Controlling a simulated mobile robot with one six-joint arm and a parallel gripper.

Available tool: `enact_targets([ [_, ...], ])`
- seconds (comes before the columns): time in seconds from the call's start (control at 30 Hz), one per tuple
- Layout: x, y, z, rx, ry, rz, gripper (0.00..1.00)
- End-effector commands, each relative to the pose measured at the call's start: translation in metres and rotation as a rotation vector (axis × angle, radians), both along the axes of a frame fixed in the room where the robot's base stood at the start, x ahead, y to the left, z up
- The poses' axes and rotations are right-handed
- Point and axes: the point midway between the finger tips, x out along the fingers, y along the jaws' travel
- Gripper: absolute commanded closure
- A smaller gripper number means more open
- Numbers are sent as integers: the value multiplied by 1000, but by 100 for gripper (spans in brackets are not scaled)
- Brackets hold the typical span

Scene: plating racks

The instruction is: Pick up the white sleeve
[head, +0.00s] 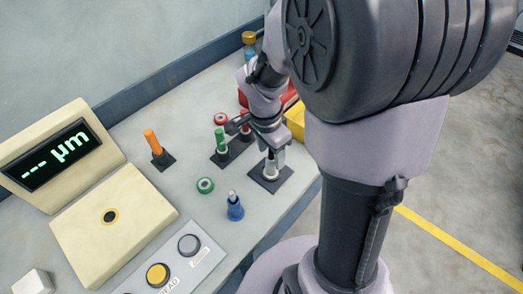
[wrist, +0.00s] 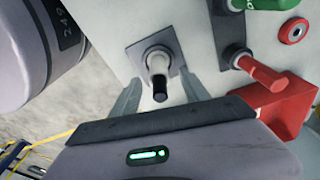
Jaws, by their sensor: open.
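The white sleeve (wrist: 157,63) stands on a post on a dark square base (wrist: 138,48) in the wrist view, with the post's black tip (wrist: 160,92) sticking out of it. In the head view the sleeve (head: 271,170) shows low on its base (head: 286,176), partly hidden by my gripper. My gripper (wrist: 160,93) is open and empty. Its two fingers show in the wrist view on either side of the post, one left and one right, with gaps between. I cannot tell how far along the post the fingertips reach.
Beside it, a dark base holds posts with a green sleeve (head: 220,140) and a red sleeve (wrist: 262,75). A yellow bin (head: 295,120) and a red bin (wrist: 285,108) are close behind.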

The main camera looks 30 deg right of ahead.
Motion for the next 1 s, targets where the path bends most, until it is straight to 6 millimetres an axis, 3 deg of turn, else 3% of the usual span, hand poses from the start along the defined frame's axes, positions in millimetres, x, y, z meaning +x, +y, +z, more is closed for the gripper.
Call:
enact_targets([
  [0.3, -1, -7, -53, 1, 1, 2, 46],
  [0.5, -1, -7, -51, 0, -1, 1, 46],
  [0.8, -1, -7, -51, 0, -1, 1, 100],
  [1.0, -1, -7, -51, 0, -1, 1, 100],
])
